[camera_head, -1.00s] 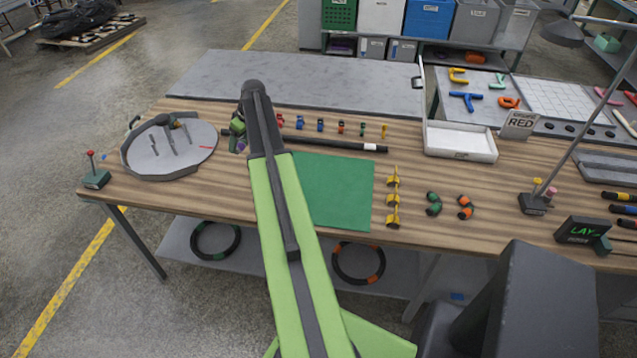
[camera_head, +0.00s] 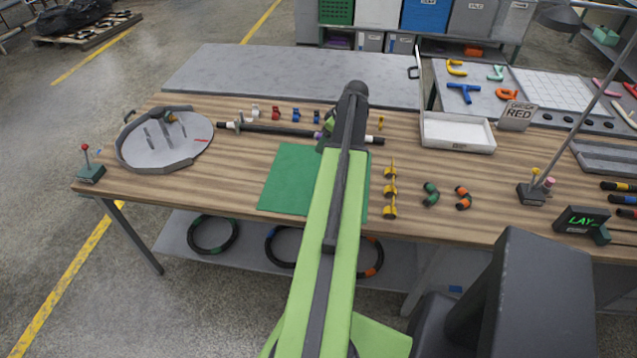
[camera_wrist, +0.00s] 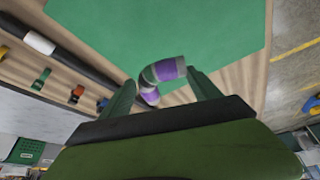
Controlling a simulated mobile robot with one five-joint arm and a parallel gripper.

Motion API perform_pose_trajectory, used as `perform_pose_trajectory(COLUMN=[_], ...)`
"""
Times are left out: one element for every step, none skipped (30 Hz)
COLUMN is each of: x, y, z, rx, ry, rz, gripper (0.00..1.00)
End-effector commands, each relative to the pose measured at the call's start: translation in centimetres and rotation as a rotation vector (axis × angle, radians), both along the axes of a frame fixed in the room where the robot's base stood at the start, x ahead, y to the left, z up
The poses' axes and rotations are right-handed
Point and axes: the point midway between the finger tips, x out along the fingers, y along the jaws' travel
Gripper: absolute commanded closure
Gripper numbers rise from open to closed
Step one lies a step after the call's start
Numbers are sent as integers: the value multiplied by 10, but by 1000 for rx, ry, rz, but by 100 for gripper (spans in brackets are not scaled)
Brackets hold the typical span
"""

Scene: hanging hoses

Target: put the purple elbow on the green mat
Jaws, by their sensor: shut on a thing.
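The purple elbow (camera_wrist: 167,69), with grey bands, is between the two fingers of my gripper (camera_wrist: 160,78) in the wrist view. My gripper is shut on it. In the head view my gripper (camera_head: 328,132) is beyond the far right part of the green mat (camera_head: 288,180), and a bit of purple shows at its left side. The green mat (camera_wrist: 150,28) lies flat and bare on the wooden table. In the wrist view the elbow overlaps the mat's edge and bare wood. Its height above the table is hard to tell. My arm covers the mat's right part.
A black rod (camera_head: 270,129) with white bands lies behind the mat, with a row of small coloured fittings beyond it. Yellow parts (camera_head: 390,190) stand right of the mat. A round grey fixture (camera_head: 165,140) is at left, a white tray (camera_head: 457,132) at right.

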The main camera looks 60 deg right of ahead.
Motion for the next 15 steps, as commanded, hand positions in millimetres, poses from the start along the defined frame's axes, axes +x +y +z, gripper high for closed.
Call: perform_pose_trajectory(x=[-15,-21,-27,-30,-31,-33,-33,-32,-30,-27,-23,-17,-12,-5,3], y=[-1,-3,-3,-4,-4,-5,-5,-4,-2,0,4,10,15,20,27], z=[-2,-2,-2,-2,-2,-2,-2,-3,-5,-9,-13,-20,-26,-31,-39], rx=[0,0,-1,-1,0,0,0,-1,-1,-1,-2,-2,-2,-2,-2], ry=[-1,-2,-2,-3,-3,-3,-3,-3,-3,-3,-3,-3,-3,-3,-3], rz=[-8,-9,-9,-9,-10,-10,-10,-9,-8,-8,-7,-7,-7,-5,-6], gripper=[68,68,68,68,68,68,68,68,68,68,68,68,68,68,68])
